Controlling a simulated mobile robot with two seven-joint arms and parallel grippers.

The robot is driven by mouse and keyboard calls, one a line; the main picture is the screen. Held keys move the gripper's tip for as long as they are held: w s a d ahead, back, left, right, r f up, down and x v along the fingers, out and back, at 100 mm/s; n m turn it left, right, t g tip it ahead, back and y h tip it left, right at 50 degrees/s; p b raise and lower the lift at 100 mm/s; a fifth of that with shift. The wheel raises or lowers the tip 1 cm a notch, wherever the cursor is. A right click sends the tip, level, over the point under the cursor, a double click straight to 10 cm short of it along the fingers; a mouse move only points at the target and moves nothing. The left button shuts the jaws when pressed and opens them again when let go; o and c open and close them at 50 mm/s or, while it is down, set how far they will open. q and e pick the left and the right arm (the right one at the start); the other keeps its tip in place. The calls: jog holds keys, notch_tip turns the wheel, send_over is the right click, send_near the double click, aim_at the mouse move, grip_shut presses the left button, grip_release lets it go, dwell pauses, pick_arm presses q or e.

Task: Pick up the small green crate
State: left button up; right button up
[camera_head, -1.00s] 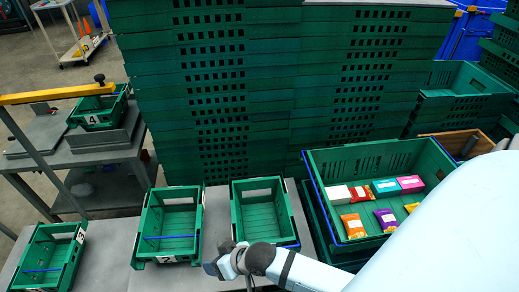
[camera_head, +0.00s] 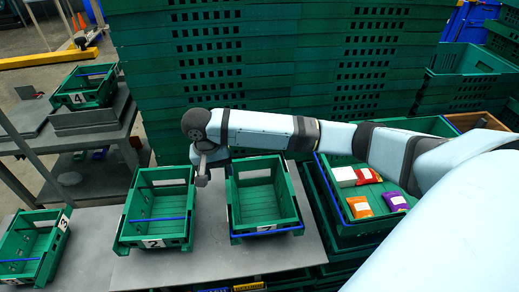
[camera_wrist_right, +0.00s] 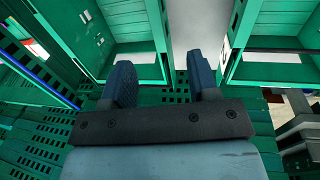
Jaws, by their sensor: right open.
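Several small green crates are in the head view. Crate 2 (camera_head: 155,212) and the crate right of it (camera_head: 263,205) sit upright on the grey table, a narrow gap between them. Crate 3 (camera_head: 30,250) is at the left edge, and crate 4 (camera_head: 85,88) stands on the left bench. My right gripper (camera_head: 203,180) points down near the gap, by the crates' back ends. In the wrist view its fingers (camera_wrist_right: 160,85) are apart and empty, with a crate ahead on each side. Whether they straddle a wall is unclear. My left gripper is not in view.
Tall stacks of green crates (camera_head: 215,80) rise close behind the table. A larger green crate (camera_head: 330,195) with several food packages stands to the right, partly covered by my right arm. The grey table (camera_head: 205,255) is bare between and in front of the small crates.

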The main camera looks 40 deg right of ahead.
aim_at(227, 190)
jog(key=f, duration=0.4)
jog(key=d+f, duration=0.1)
jog(key=f, duration=0.2)
jog(key=shift+s+b, duration=0.3)
jog(key=shift+b, duration=0.05)
jog(key=shift+s+d+f+b, duration=0.1)
jog(key=shift+s+f, duration=0.05)
jog(key=shift+f, duration=0.75)
jog(key=shift+s+d+f+b, duration=0.15)
jog(key=shift+f, duration=0.8)
jog(key=shift+s+d+f+b, duration=0.1)
jog(key=shift+s+f, duration=0.05)
jog(key=shift+f, duration=0.75)
grip_shut()
